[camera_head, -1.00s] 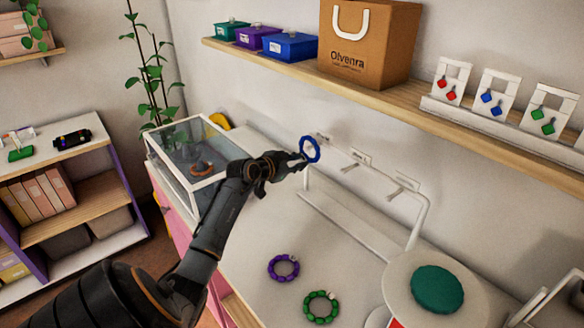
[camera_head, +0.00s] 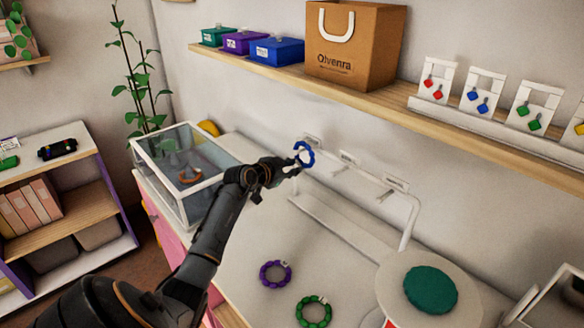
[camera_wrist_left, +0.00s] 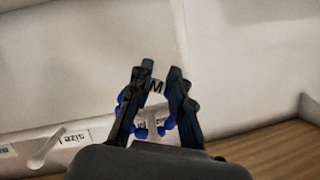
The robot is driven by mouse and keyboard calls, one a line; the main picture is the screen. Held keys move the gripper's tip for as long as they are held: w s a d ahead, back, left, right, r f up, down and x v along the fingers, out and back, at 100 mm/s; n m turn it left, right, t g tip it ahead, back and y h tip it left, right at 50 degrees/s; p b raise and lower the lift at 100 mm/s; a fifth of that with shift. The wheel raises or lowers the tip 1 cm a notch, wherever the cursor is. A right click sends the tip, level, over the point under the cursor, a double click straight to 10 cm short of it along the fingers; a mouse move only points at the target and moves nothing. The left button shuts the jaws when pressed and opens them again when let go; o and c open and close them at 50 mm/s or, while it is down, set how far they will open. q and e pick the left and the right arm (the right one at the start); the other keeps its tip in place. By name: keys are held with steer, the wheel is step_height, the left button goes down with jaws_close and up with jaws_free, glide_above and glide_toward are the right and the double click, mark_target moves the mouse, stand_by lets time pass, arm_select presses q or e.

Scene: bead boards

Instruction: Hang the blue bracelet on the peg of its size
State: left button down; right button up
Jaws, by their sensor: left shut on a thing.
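The blue bracelet (camera_head: 304,154) is held upright at the tip of my left gripper (camera_head: 294,169), close to the left end of the white peg rack (camera_head: 410,218). In the left wrist view the gripper (camera_wrist_left: 163,80) is shut on the bracelet (camera_wrist_left: 128,98), whose blue beads show around and below the fingers; a label with an "M" shows between the fingertips. The rack has several pegs with size labels; one peg (camera_head: 384,196) is at the right and another (camera_head: 340,172) in the middle. Whether the bracelet touches a peg is hidden. My right gripper is not in view.
A purple bracelet (camera_head: 275,273) and a green bracelet (camera_head: 313,311) lie on the white counter. A glass case (camera_head: 185,165) stands left of the rack. A wooden shelf (camera_head: 400,103) runs above. A round stand with a green pad (camera_head: 431,289) is at the right.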

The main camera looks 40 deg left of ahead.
arm_select(q)
steer(key=c, duration=1.1)
jaws_free()
steer(key=shift+c, duration=0.2)
steer(key=v, duration=1.2)
